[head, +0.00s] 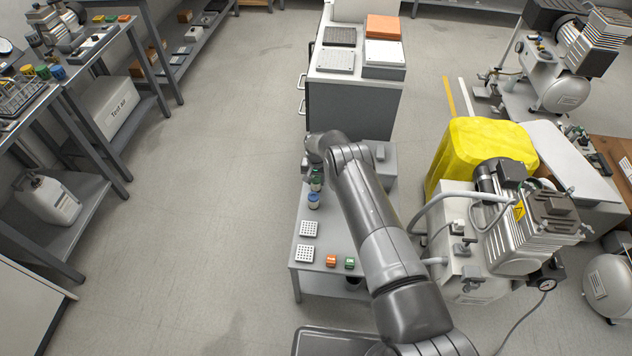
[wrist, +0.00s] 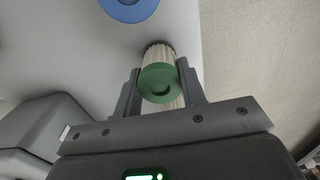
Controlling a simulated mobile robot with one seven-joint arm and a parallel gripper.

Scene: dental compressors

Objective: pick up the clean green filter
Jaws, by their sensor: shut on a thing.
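The green filter (wrist: 160,82) has a round green end cap and a pale pleated body, and it sits between the two fingers of my gripper (wrist: 159,70) in the wrist view. The fingers are shut on its sides. In the head view, green (head: 316,183) shows at the back left of the small grey table, beside the end of my arm, which partly hides that area. I cannot tell whether the filter is off the table. The pleats look pale, with a dark rim at the far end.
A blue-capped filter (head: 313,201) stands close by on the grey table (head: 312,284); its blue top (wrist: 130,7) shows in the wrist view. Perforated white plates (head: 309,229) and small orange (head: 331,260) and green (head: 350,262) pieces lie nearer. A compressor (head: 520,235) stands right.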

